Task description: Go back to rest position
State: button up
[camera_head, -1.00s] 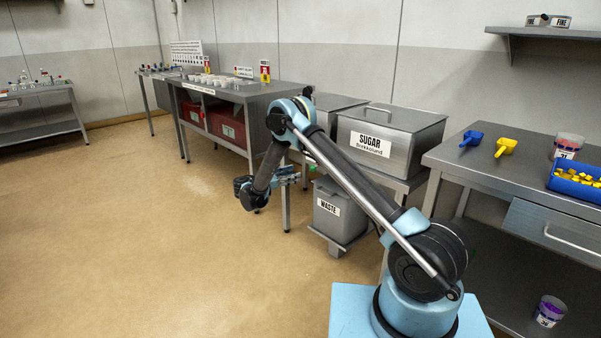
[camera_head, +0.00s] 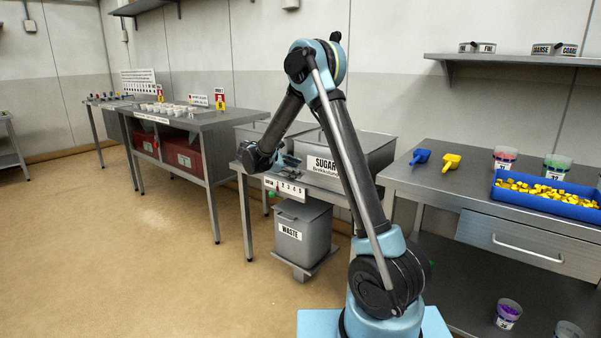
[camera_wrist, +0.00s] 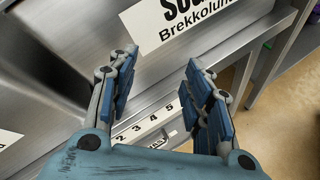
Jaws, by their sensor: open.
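My gripper (camera_wrist: 163,98) is open and empty in the wrist view, its two blue-padded fingers well apart. Beyond the fingers are the steel front of the sugar bin, with its label (camera_wrist: 185,18), and a numbered strip (camera_wrist: 150,125) on the stand's edge. In the head view my gripper (camera_head: 284,160) is small and partly hidden by its wrist, in front of the sugar bin (camera_head: 372,148). My arm is folded upward, with the elbow high. I cannot tell the exact gap between the fingers and the bin.
A grey waste bin (camera_head: 302,232) stands below the bin stand. At right, a steel table (camera_head: 440,195) holds a blue scoop (camera_head: 420,156), a yellow scoop (camera_head: 451,162), cups and a blue tray (camera_head: 545,207) of yellow pieces. Open floor (camera_head: 150,250) lies at left.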

jog(key=s+d+r+m+g+y, duration=0.2)
jog(key=s+d+r+m, duration=0.15)
jog(key=s+d, duration=0.7)
jog(key=s+d+r+m+g+y, duration=0.25)
jog(key=s+d+m, duration=0.25)
jog(key=s+d, duration=0.6)
jog(key=s+f+m+y, duration=0.3)
jog(key=s+f+m, duration=0.1)
jog(key=s, duration=1)
jog(key=s+f+m+y, duration=0.3)
jog(key=s+f+m, duration=0.2)
jog(key=s, duration=0.8)
notch_tip(320, 180, down, 2)
jog(key=shift+s+a, duration=0.25)
jog(key=shift+s, duration=0.1)
jog(key=shift+w, duration=0.1)
jog(key=shift+w+f, duration=0.2)
jog(key=shift+w, duration=0.1)
